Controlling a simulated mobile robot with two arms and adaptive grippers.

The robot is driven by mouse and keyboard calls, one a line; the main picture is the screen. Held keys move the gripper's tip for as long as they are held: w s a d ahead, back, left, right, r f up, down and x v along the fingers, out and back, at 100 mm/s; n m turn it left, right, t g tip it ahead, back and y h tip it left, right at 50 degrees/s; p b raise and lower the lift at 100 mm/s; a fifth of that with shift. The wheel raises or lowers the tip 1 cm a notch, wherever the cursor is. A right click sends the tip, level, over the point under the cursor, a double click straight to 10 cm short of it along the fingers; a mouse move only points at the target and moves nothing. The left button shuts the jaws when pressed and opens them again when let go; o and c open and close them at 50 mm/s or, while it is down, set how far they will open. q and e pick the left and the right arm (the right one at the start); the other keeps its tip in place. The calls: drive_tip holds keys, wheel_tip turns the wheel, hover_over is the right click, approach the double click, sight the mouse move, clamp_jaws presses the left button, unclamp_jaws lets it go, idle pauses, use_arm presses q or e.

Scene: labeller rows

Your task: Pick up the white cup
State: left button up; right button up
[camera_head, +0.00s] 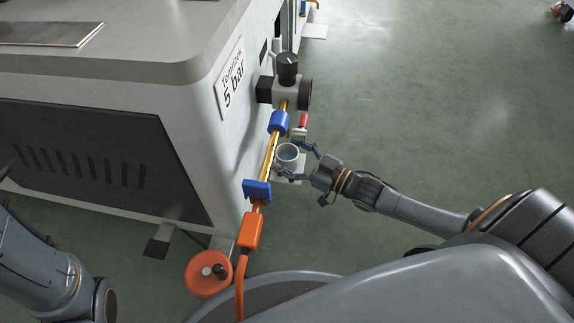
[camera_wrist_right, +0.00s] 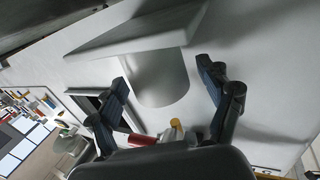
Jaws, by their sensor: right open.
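The white cup (camera_head: 287,155) stands upright on a small light shelf (camera_wrist_right: 130,38) at the side of the white machine. Its open top faces up in the head view, and its inside looks bluish grey. In the right wrist view, which is turned over, the cup (camera_wrist_right: 158,78) shows as a pale cylinder against the shelf. My right gripper (camera_head: 298,159) is open, with one finger on each side of the cup; whether the fingers touch it I cannot tell. My left arm shows at the lower left of the head view, but its gripper is out of frame.
A brass pipe (camera_head: 269,157) with blue clamps (camera_head: 279,122) runs close beside the cup. A black-knobbed regulator (camera_head: 288,88) and a small red part (camera_head: 303,121) are beyond it. An orange connector (camera_head: 250,231) is nearer. Open floor (camera_head: 430,110) lies to the right.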

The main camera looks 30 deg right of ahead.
drive_tip(key=shift+w+a, duration=0.15)
drive_tip(key=c, duration=1.2)
drive_tip(key=shift+r, duration=0.15)
